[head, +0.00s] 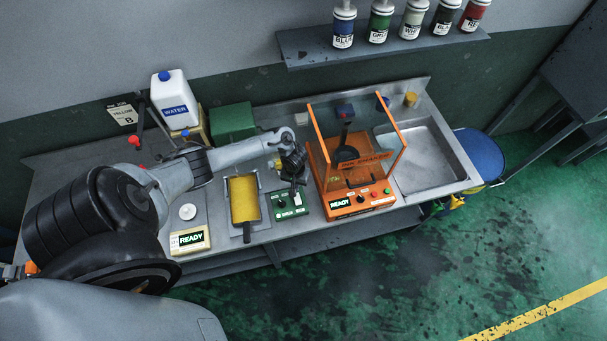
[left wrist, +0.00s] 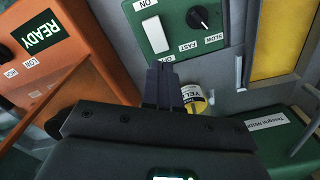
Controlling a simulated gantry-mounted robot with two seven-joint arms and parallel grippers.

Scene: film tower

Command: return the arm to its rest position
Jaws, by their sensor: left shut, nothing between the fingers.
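My left arm reaches in from the left over the steel bench (head: 60,170). My left gripper (head: 296,190) hangs above the green control box (head: 291,204), between the yellow tray and the orange machine. Its fingers are shut with nothing between them. In the left wrist view the shut fingertips (left wrist: 162,78) point toward the green box (left wrist: 172,20) with its white switch and black knob. A small container with a yellow label (left wrist: 194,97) shows partly behind the fingers. My right gripper is not in either view.
The orange machine (head: 352,202) with clear guards stands close right of my gripper, its display reading READY. The yellow tray (head: 243,198) lies close left. A white water jug (head: 174,97) stands behind the arm. A sink (head: 425,160) is at the right. Paint bottles line a shelf (head: 380,48) above.

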